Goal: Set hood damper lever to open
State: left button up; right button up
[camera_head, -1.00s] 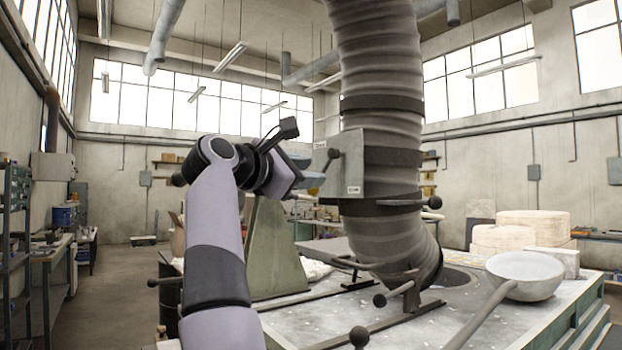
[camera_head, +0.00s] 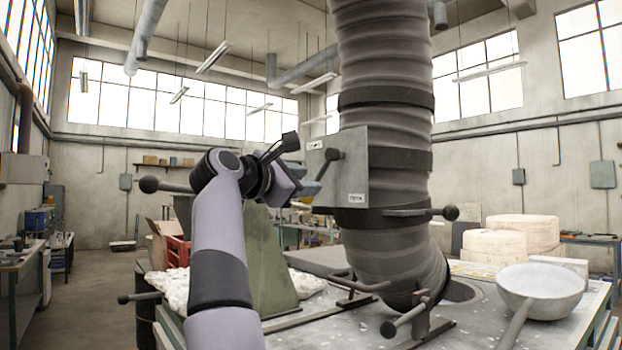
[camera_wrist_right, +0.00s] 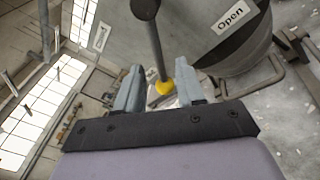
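The hood damper is a grey box (camera_head: 352,178) on the big ribbed duct. Its lever has a dark hub (camera_head: 334,154) on the box's face and a rod slanting down-left. An "Open" label (camera_wrist_right: 230,15) is to the right of the rod there. My right gripper (camera_head: 312,187) is at the lever's end, left of the box. In the wrist view its two fingers (camera_wrist_right: 158,88) are apart, with the knob between them and gaps on both sides. My left gripper is out of view.
A white ladle bowl (camera_head: 540,288) sits at the right of the bench. Round pale blocks (camera_head: 495,245) stand behind it. Black-knobbed handles (camera_head: 389,328) stick out below the duct, and another (camera_head: 450,213) juts right of it. A green angled stand (camera_head: 262,265) is behind my arm.

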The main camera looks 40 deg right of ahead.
aim_at(318, 177)
jog(key=shift+w+d, duration=0.2)
jog(key=shift+d, duration=0.6)
jog(key=shift+w+d, duration=0.15)
jog(key=shift+d, duration=0.6)
grip_shut()
jog(key=shift+s+f, duration=0.1)
